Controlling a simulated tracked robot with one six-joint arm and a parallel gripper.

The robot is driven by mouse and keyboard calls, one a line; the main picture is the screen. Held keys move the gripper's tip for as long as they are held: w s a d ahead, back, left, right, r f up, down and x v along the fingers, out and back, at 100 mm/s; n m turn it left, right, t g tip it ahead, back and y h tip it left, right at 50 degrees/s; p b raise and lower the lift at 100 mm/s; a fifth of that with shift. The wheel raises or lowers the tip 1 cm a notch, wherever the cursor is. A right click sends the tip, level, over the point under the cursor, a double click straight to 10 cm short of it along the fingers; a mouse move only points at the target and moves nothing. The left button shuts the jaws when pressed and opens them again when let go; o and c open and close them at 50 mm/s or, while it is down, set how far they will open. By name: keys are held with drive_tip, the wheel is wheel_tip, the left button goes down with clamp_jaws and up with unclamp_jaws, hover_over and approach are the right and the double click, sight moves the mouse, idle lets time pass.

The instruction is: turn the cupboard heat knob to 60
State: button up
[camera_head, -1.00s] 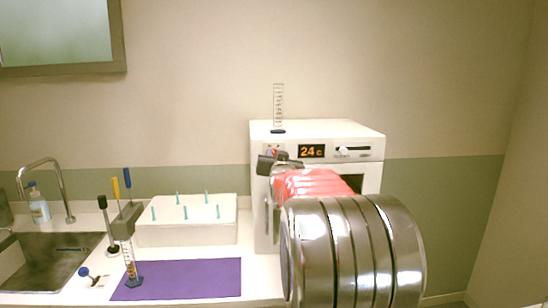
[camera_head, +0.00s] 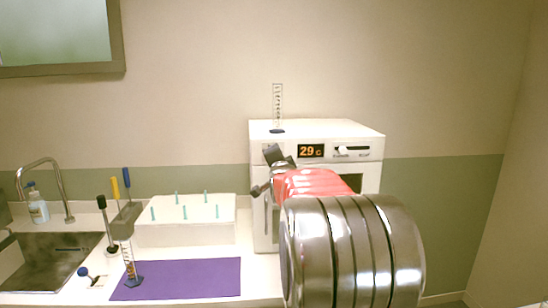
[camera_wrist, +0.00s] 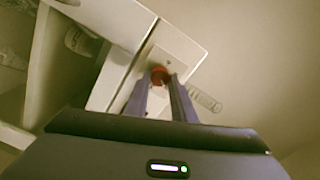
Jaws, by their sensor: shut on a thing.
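The white cupboard (camera_head: 330,128) stands on the counter at centre right, and its display (camera_head: 311,151) reads 29 c in orange digits. The red heat knob (camera_wrist: 159,74) shows between my fingertips in the wrist view. My arm and fingers hide it in the head view. My gripper (camera_wrist: 160,82) is shut on the knob, with one finger on each side. In the head view my gripper (camera_head: 271,172) is at the left of the cupboard's front panel, turned so its fingers slant.
A clear graduated cylinder (camera_head: 278,108) stands on top of the cupboard. A slider (camera_head: 350,150) sits right of the display. Left of the cupboard are a white box with teal pegs (camera_head: 186,232), a purple mat (camera_head: 190,280) and a sink (camera_head: 45,265).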

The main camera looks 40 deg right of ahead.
drive_tip(key=m, duration=0.7)
drive_tip(key=f+m, duration=0.1)
drive_tip(key=m, duration=0.3)
drive_tip(key=shift+w+a, duration=0.15)
drive_tip(key=shift+m, duration=0.4)
drive_tip(key=o, duration=1.1)
drive_tip(key=shift+r, duration=0.15)
drive_tip(key=shift+c, duration=0.2)
drive_tip(key=shift+r, duration=0.15)
